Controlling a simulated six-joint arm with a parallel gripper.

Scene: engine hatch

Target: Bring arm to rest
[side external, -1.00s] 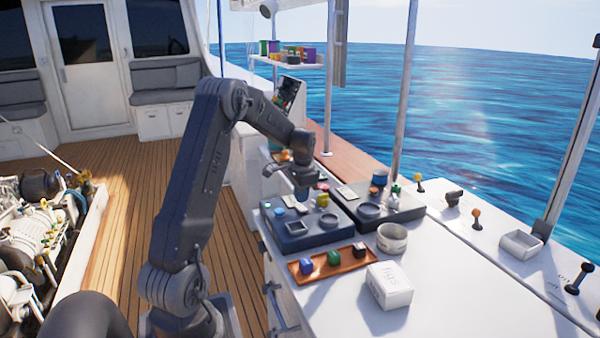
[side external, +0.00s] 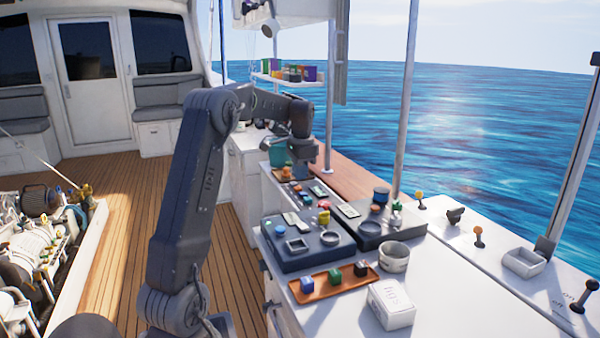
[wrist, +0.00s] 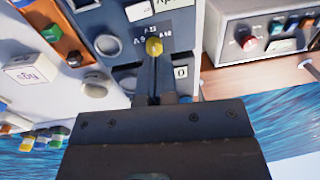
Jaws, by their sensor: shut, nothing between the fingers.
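My gripper (wrist: 155,80) shows in the wrist view with its two dark fingers together and nothing between them. In that view a yellow knob (wrist: 154,47) on a dark panel appears just beyond the fingertips; I cannot tell the gap. In the side view my arm is bent at the elbow, with the forearm nearly level and the wrist raised above the far end of the white counter (side external: 350,315). The fingertips are hard to make out there.
Two dark panels with knobs and round recesses, one at the left (side external: 300,262) and one at the right (side external: 385,235), sit on the counter. An orange tray (side external: 318,290) with several small blocks, a white box (side external: 391,304) and a round cup (side external: 393,257) stand nearer. Wooden deck (side external: 240,270) lies left.

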